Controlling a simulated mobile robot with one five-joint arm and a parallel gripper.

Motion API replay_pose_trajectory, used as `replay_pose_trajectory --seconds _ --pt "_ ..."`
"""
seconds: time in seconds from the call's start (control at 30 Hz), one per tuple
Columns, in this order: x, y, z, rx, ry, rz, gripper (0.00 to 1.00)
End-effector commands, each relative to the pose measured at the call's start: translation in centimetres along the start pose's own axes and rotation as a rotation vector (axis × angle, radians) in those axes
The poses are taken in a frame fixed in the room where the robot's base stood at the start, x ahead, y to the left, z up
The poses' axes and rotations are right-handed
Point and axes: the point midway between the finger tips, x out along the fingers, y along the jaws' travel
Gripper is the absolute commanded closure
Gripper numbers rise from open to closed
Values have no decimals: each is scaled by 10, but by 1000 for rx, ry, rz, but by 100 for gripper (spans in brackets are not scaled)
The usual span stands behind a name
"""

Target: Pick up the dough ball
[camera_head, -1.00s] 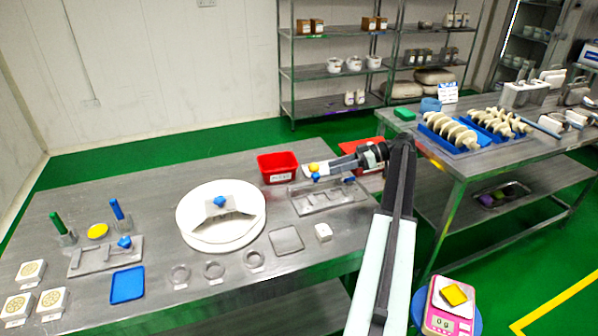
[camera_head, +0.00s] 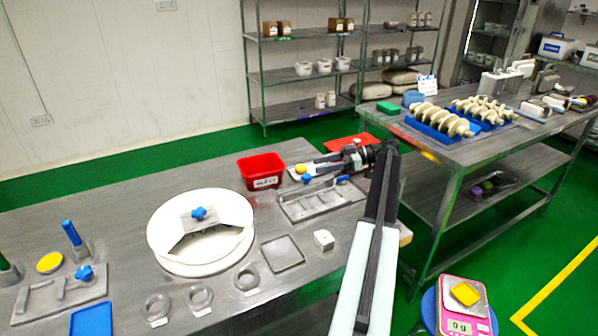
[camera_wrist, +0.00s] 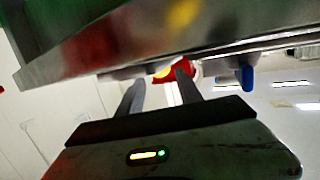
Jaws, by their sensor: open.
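A small yellow rounded thing (camera_head: 301,169), which looks like the dough ball, sits near the back edge of the left table, just right of the red bin. In the wrist view it shows partly as a yellow spot (camera_wrist: 163,71) between the fingertips. My gripper (camera_head: 309,168) reaches in from the right, low over the table. Its open fingers (camera_wrist: 160,79) point at the yellow thing and nothing is seen held. I cannot tell whether the fingertips touch it.
A red bin (camera_head: 262,171) stands left of the gripper. A grey metal plate (camera_head: 318,201) with blue knobs lies in front of it. A round white machine part (camera_head: 201,230) stands further left. A pink scale (camera_head: 465,304) with a yellow piece stands at the lower right.

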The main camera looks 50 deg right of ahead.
Motion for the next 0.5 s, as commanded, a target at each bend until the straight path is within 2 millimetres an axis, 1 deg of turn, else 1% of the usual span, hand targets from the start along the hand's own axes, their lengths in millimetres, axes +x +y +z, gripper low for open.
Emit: replay_pose_trajectory --seconds 0.13,0.3,0.37,0.5 --pt "16 0 -1 0 0 -2 58" --pt "47 0 -2 -1 0 -3 58" --pt "52 0 -2 -1 0 -3 58" --pt "52 1 -3 -1 0 -2 58"
